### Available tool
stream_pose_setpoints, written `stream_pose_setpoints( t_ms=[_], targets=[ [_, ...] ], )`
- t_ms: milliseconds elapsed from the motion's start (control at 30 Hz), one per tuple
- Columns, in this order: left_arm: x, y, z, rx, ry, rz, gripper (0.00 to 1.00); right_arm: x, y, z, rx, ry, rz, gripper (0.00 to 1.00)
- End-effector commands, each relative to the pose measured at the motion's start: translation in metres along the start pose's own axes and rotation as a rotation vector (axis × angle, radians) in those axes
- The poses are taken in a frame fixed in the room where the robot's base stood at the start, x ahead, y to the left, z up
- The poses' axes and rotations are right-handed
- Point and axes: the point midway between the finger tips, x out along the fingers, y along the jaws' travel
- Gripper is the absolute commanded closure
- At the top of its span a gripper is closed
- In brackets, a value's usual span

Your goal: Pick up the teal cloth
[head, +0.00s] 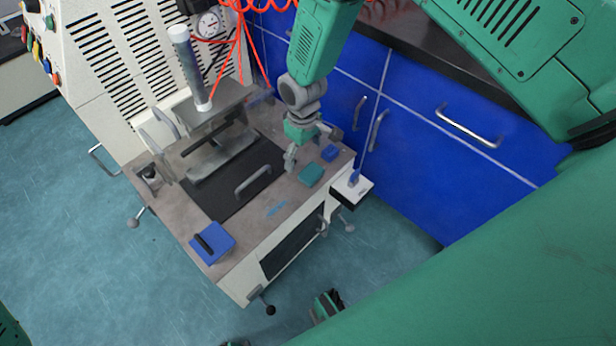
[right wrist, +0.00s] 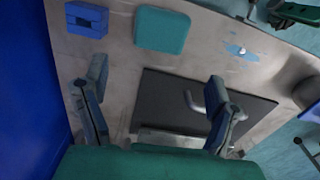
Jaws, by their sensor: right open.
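The teal cloth (head: 311,174) is a small folded square lying flat on the machine's worktop near its right front edge. It also shows at the top of the right wrist view (right wrist: 162,30). My right gripper (head: 312,150) is open and empty, pointing down above the worktop, just behind the cloth in the head view. In the right wrist view, its two spread fingers (right wrist: 155,88) are apart, and the cloth lies beyond the fingertips, not between them.
A small blue block (head: 330,153) sits close beside the cloth. A dark plate with a handle (head: 252,180) lies to its left. A blue pad with a black handle (head: 212,243) is at the front left corner. A white box (head: 351,188) stands right of the worktop edge. Blue cabinets (head: 440,140) stand behind.

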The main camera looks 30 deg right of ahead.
Motion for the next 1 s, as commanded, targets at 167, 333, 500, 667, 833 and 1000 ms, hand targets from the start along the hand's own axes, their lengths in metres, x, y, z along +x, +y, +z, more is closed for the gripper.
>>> stream_pose_setpoints(
  t_ms=[167, 333, 500, 667, 833, 1000],
  targets=[
    [0.005, 0.001, 0.001, 0.001, 0.000, 0.001, 1.00, 0.015, 0.001, 0.000, 0.002, 0.000, 0.001, 0.20],
    [0.011, 0.001, 0.001, 0.001, -0.001, 0.001, 1.00, 0.027, -0.001, 0.001, 0.001, -0.001, 0.003, 0.20],
    [0.024, 0.001, 0.002, 0.001, -0.001, 0.000, 1.00, 0.054, -0.002, 0.003, 0.001, -0.002, 0.003, 0.20],
    [0.028, 0.000, 0.002, 0.001, -0.001, 0.000, 1.00, 0.068, 0.000, 0.003, 0.002, 0.000, 0.002, 0.20],
    [0.027, 0.001, 0.002, 0.001, -0.001, 0.000, 1.00, 0.067, 0.001, 0.004, 0.002, 0.001, 0.000, 0.20],
    [0.027, 0.001, 0.002, 0.001, -0.001, 0.001, 1.00, 0.066, 0.000, 0.003, 0.002, 0.000, 0.002, 0.65]
  ],
)
